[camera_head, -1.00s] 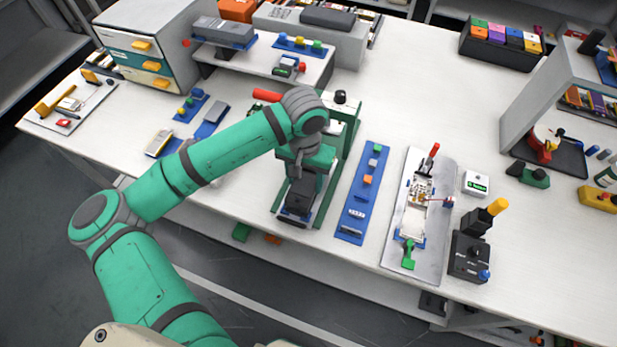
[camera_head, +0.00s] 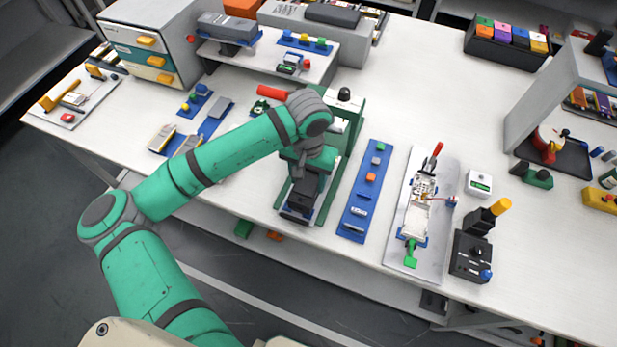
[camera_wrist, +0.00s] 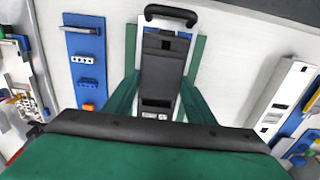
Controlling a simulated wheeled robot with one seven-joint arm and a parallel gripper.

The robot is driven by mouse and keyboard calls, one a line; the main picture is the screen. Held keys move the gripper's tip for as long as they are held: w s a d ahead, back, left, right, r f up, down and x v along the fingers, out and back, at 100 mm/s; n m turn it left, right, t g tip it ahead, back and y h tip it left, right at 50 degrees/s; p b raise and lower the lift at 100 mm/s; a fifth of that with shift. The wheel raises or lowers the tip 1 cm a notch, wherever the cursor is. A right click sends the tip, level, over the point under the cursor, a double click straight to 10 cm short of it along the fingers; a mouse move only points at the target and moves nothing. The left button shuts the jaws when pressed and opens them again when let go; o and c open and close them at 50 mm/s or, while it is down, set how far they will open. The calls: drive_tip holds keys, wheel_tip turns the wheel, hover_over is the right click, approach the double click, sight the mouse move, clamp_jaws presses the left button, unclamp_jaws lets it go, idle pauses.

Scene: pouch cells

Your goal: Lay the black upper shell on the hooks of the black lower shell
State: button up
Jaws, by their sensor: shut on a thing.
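My gripper (camera_head: 308,172) points down over the green fixture near the front edge of the table. It is shut on the black upper shell (camera_head: 303,192), which sits over the fixture. The wrist view shows black shell surface (camera_wrist: 162,72) running lengthwise along the fixture, with a small opening near its far end. The lower shell is mostly hidden below; I cannot tell its edge from the upper one, nor whether the hooks touch.
Further right are a grey plate (camera_head: 400,250) and a black control box (camera_head: 470,257).

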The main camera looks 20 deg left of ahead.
sight(307, 182)
drive_tip(key=shift+f, duration=0.3)
drive_tip(key=o, duration=1.1)
drive_tip(key=shift+d, duration=0.1)
drive_tip(key=shift+a, duration=0.2)
drive_tip(key=shift+s, duration=0.1)
wheel_tip(307, 182, up, 11)
drive_tip(key=shift+f, duration=0.1)
